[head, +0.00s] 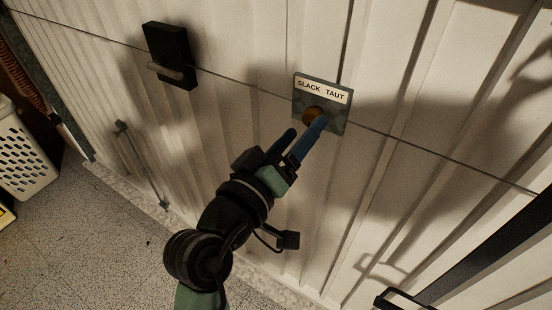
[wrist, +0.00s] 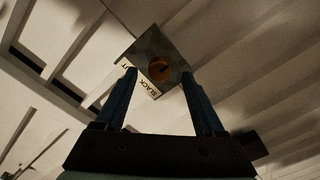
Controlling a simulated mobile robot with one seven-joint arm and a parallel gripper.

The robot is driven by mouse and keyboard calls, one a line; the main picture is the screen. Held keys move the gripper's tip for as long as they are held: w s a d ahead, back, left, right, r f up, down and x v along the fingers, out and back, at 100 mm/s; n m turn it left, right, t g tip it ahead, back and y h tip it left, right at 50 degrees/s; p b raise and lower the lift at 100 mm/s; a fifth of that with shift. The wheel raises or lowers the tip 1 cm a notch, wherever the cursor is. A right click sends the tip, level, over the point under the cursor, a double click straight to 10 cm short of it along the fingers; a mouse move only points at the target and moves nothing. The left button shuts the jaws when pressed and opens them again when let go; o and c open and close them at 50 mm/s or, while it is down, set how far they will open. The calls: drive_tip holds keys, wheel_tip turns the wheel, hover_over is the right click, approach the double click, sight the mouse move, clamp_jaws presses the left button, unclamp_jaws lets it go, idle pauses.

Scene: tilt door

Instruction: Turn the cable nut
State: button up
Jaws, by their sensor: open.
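The cable nut (head: 313,114) is a round brass-coloured knob on a grey square plate (head: 336,124) on the white ribbed door. A label reading "SLACK TAUT" (head: 322,90) runs along the plate's top. In the wrist view the nut (wrist: 160,69) shows between and beyond the two blue fingers of my gripper (wrist: 160,76). The fingers are open with nothing between them. I cannot tell whether a finger touches the plate.
A black box with a grey handle (head: 169,56) is on the door at upper left. A thin metal rod (head: 142,165) is at the door's lower left. A white perforated basket (head: 24,150) stands at the far left. A black bar (head: 490,255) crosses the lower right.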

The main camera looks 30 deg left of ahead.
drive_tip(key=s, duration=0.9)
drive_tip(key=shift+b, duration=0.35)
drive_tip(key=shift+w+a, duration=0.1)
